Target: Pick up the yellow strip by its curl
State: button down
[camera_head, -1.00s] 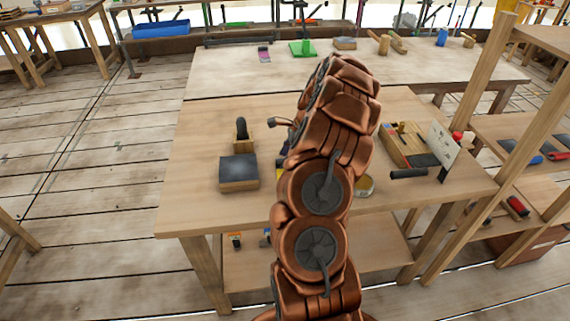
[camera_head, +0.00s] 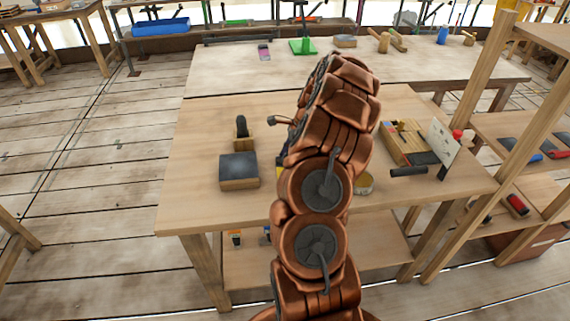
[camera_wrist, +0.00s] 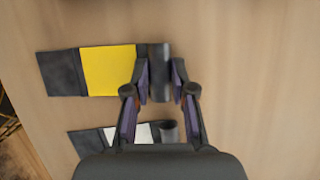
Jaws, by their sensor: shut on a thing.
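The yellow strip (camera_wrist: 108,70) lies across the upper left of the wrist view. It has a flat dark section (camera_wrist: 62,72) at its left end and a dark, rounded curl (camera_wrist: 159,60) at its right end. My gripper (camera_wrist: 160,82) has one finger on each side of the curl and is shut on it. I cannot tell whether the strip is clear of the wood below. In the head view, my arm hides most of the strip and gripper.
A similar strip with a white middle (camera_wrist: 118,134) lies just below in the wrist view, partly hidden by my gripper. In the head view, a dark-topped block (camera_head: 239,170) stands left on the workbench (camera_head: 200,210). A wooden tray (camera_head: 400,140) and upright card (camera_head: 443,141) stand right.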

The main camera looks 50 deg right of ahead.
jog(key=shift+r, duration=0.15)
jog(key=shift+r+b, duration=0.8)
jog(key=shift+r, duration=0.85)
jog(key=s+a+b, duration=0.1)
jog(key=s+a, duration=0.1)
jog(key=a, duration=0.2)
jog(key=s+a+r+b, duration=0.1)
jog(key=s+a, duration=0.2)
jog(key=a, duration=0.2)
jog(key=s+a+b, duration=0.1)
jog(key=s+a, duration=0.2)
jog(key=a, duration=0.1)
jog(key=shift+a+r, duration=0.2)
jog(key=shift+a, duration=0.2)
